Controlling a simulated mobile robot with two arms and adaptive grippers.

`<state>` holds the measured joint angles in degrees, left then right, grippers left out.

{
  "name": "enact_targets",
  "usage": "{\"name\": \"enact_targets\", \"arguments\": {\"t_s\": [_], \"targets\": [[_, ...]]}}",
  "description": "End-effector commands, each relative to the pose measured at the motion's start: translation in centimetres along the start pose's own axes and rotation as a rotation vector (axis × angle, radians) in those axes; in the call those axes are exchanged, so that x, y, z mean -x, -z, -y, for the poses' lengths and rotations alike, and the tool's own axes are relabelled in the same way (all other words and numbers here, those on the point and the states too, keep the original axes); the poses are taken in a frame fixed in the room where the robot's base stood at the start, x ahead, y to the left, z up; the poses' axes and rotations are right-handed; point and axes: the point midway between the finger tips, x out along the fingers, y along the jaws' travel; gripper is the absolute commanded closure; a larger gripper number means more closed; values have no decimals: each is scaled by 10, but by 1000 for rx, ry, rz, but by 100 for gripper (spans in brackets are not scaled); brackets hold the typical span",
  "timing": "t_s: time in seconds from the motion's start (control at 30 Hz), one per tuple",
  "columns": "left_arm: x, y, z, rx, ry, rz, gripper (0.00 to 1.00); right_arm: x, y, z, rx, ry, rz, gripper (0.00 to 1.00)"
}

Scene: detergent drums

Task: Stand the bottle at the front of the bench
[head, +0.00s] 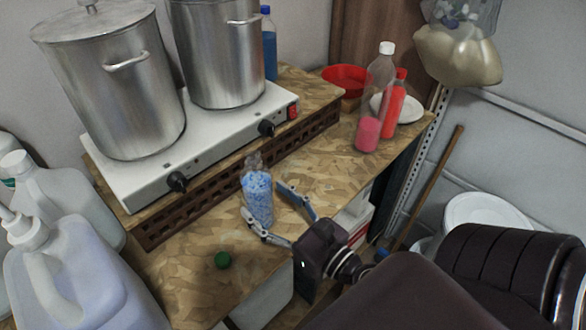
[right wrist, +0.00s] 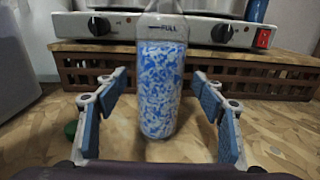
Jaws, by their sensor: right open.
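A clear bottle (head: 257,195) with blue and white speckled contents stands upright on the wooden bench (head: 190,275), in front of the hotplate. In the right wrist view the bottle (right wrist: 161,85) is near the middle, with a "FULL" mark; its top is cut off. My right gripper (head: 264,200) is open, its fingers spread to either side of the bottle. In the right wrist view a gap shows between each finger and the bottle. A green cap (head: 223,260) lies on the bench to the left of the gripper. My left gripper is not seen.
Two steel pots (head: 112,85) stand on a white hotplate (head: 200,140) over a slotted wooden ledge. A pink-filled bottle (head: 368,133), a red bottle (head: 394,112), a white plate (head: 411,107) and a red bowl (head: 346,80) are at the far right end. White jugs (head: 85,265) crowd the left.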

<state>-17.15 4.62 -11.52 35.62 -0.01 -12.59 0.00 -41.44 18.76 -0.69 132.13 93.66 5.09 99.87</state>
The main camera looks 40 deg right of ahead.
Motion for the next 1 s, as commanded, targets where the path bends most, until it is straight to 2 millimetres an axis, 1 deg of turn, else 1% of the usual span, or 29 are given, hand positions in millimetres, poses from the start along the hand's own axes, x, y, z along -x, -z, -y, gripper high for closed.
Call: {"name": "enact_targets", "arguments": {"t_s": [0.03, 0.1, 0.17, 0.37, 0.4, 0.43, 0.47, 0.7, 1.0], "targets": [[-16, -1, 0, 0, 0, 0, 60, 10, 10, 0, 1, 1, -3, 37], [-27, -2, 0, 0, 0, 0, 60, 22, 10, 0, -1, 0, -3, 37], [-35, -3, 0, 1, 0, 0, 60, 31, 9, 0, -1, -1, -2, 37], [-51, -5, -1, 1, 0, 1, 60, 57, 7, 0, 4, -3, -5, 37], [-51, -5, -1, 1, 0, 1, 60, 61, 4, -1, 4, -5, -4, 37], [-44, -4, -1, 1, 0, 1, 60, 63, 2, 0, 6, -3, -9, 37], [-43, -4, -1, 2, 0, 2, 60, 66, 2, 0, 6, -1, -11, 37], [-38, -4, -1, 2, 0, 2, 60, 82, 1, 0, 4, 1, -7, 37], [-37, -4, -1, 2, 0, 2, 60, 87, 0, 0, -1, 0, 1, 37]]}}
